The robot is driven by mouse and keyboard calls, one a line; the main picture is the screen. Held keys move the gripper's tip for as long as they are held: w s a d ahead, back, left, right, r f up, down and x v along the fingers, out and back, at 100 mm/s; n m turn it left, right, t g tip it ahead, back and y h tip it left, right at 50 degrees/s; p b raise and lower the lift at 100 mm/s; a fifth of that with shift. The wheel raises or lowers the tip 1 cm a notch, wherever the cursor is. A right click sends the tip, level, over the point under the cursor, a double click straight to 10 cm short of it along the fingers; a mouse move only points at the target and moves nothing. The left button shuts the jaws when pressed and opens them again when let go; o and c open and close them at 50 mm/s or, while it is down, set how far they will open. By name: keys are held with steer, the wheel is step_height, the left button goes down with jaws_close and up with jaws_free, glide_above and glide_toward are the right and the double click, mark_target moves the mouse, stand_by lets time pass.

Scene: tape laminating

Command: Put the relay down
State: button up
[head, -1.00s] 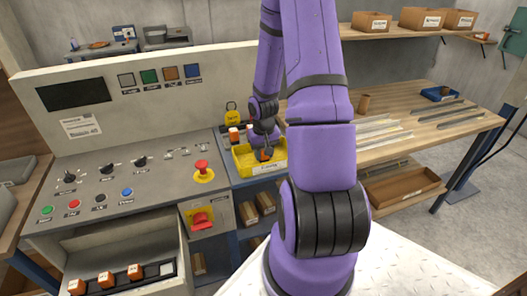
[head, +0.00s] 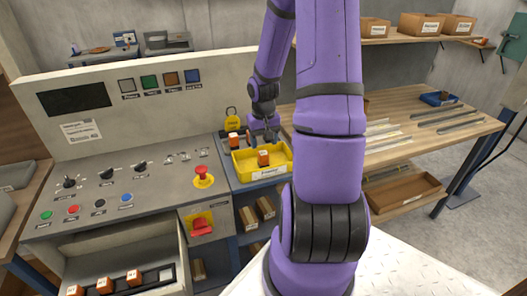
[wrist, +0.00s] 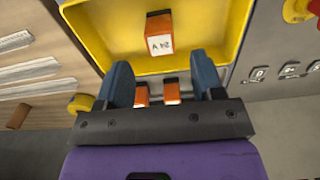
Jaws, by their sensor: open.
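An orange relay (head: 264,158) with a white face sits in the yellow tray (head: 242,172) beside the control panel. My gripper (head: 264,138) is above the back of the tray, apart from the relay. In the wrist view its blue fingers (wrist: 163,80) are spread wide with nothing held between them. Two more orange relays (wrist: 142,95) (wrist: 171,92) show beyond the tray, seen through the gap between the fingers.
The control panel (head: 115,180) with knobs and a red emergency button (head: 202,172) is left of the tray. An open drawer below holds several orange relays (head: 104,285). A yellow padlock (head: 232,113) stands behind the tray. The wooden bench (head: 420,105) with metal strips is to the right.

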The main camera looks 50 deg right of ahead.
mark_target(263, 153)
steer(key=s+a+r+n+t+h, duration=0.1)
steer(key=a+r+n, duration=0.1)
steer(key=a+r, duration=0.75)
steer(key=s+a+r+n+t+h, duration=0.1)
steer(key=a+r, duration=0.5)
steer(key=r, duration=0.7)
steer(key=s+a+r+n+t+y, duration=0.2)
steer(key=s+a+r+n+t, duration=0.1)
steer(key=s+a+r, duration=0.4)
steer(key=s+a, duration=0.3)
steer(key=shift+s+a+r, duration=0.2)
steer(key=shift+s+a, duration=0.1)
steer(key=shift+s, duration=0.05)
